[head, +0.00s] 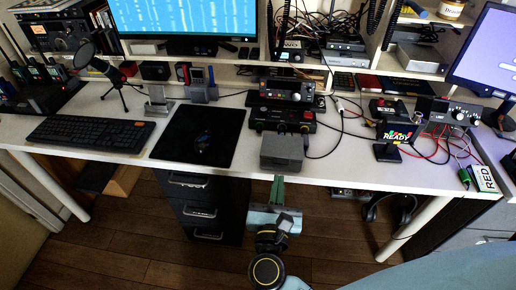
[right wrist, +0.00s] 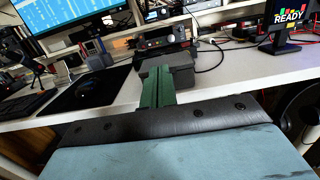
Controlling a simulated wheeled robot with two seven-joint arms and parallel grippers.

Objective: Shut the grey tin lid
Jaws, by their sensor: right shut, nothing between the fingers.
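The grey tin (head: 282,148) stands at the front edge of the white desk, right of the black mouse mat. Its top looks flat and level, with no raised lid showing; I cannot tell whether the lid sits fully closed. The tin also shows in the right wrist view (right wrist: 183,75), partly hidden behind my fingers. My right gripper (head: 279,179) is shut and empty, its green fingers pointing at the tin's front from just off the desk edge. In the right wrist view the fingers (right wrist: 157,85) overlap the tin; contact cannot be told. My left gripper is not in view.
Radio units (head: 287,92) stand behind the tin. A mouse mat (head: 200,134) and keyboard (head: 92,134) lie to its left. A small READY screen (head: 398,136) and cables stand to its right. A dark drawer unit (head: 205,208) is under the desk.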

